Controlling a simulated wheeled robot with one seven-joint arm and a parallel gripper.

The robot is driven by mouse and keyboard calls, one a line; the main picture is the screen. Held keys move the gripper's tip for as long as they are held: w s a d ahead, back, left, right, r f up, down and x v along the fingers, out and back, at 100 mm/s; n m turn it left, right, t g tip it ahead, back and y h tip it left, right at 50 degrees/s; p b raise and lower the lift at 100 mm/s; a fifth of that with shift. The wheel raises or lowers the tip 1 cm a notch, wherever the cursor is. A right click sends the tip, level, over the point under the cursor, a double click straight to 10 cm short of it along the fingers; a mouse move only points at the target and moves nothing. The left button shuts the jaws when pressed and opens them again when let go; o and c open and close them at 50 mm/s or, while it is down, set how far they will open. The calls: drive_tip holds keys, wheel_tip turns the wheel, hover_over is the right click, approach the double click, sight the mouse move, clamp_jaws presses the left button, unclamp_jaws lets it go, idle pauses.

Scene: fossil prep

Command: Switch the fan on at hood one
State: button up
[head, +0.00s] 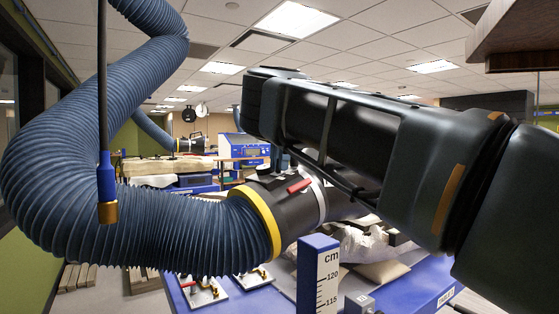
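A thick blue corrugated hose (60,150) loops down the left side. It joins a black duct piece (285,205) through a yellow ring. A red handle (299,186) sits on the duct piece. No label reading hood one is legible, so I cannot tell which hood this is. No fan switch is clearly recognisable. A small grey box (358,304) is cut off at the bottom edge. My black arm crosses the upper right and covers part of the duct. My gripper is not visible.
A blue "cm" scale post (318,275) stands in front of a blue table (405,296) with pale wrapped pieces (365,245). A rod with a blue and brass end (107,185) hangs at left. A brown overhead cabinet (515,40) is at upper right.

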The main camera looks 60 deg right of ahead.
drive_tip(key=shift+r, duration=0.15)
wheel_tip(320, 180, up, 8)
drive_tip(key=shift+s+d+f, duration=0.15)
drive_tip(key=shift+d+f, duration=0.1)
drive_tip(key=shift+d, duration=0.1)
drive_tip(key=shift+s, duration=0.1)
idle(0.6)
